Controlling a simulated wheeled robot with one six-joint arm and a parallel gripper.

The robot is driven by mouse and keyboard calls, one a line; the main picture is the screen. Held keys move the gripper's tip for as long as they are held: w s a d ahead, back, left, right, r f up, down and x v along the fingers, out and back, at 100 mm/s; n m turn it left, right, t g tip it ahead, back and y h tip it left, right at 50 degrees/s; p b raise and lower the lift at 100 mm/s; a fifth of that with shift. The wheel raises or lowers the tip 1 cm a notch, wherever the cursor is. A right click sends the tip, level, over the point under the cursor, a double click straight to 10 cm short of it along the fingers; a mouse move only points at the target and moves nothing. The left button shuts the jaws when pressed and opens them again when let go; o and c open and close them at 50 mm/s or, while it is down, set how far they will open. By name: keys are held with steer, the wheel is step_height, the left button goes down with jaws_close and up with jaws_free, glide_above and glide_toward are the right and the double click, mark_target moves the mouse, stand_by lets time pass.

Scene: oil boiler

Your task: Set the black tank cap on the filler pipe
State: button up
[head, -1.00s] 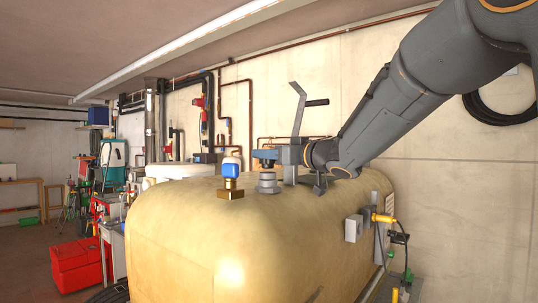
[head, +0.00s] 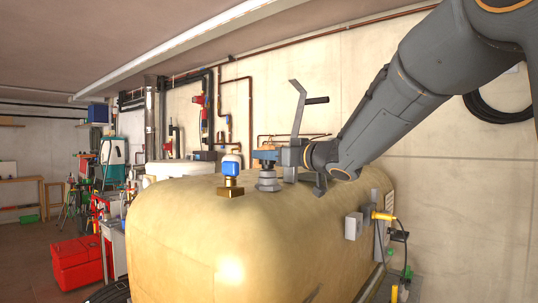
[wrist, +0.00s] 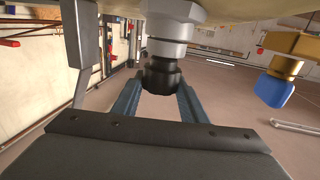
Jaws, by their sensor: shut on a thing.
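The grey filler pipe (head: 268,182) stands upright on top of the beige tank (head: 290,240). In the wrist view the pipe (wrist: 170,32) comes down from the top of the picture. My gripper (head: 265,156) has blue fingers and is right at the pipe's top end. In the wrist view its fingers (wrist: 158,100) are shut around the black tank cap (wrist: 162,76). The cap is in line with the pipe and appears to meet its end; I cannot tell whether it is seated.
A brass fitting with a blue top (head: 231,177) stands on the tank just left of the pipe. It also shows at the right in the wrist view (wrist: 285,65). Wall pipes run behind.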

steer(key=shift+f+b, duration=0.45)
steer(key=shift+f, duration=0.35)
steer(key=o, duration=1.1)
steer(key=b+v, duration=0.2)
steer(key=v, duration=0.6)
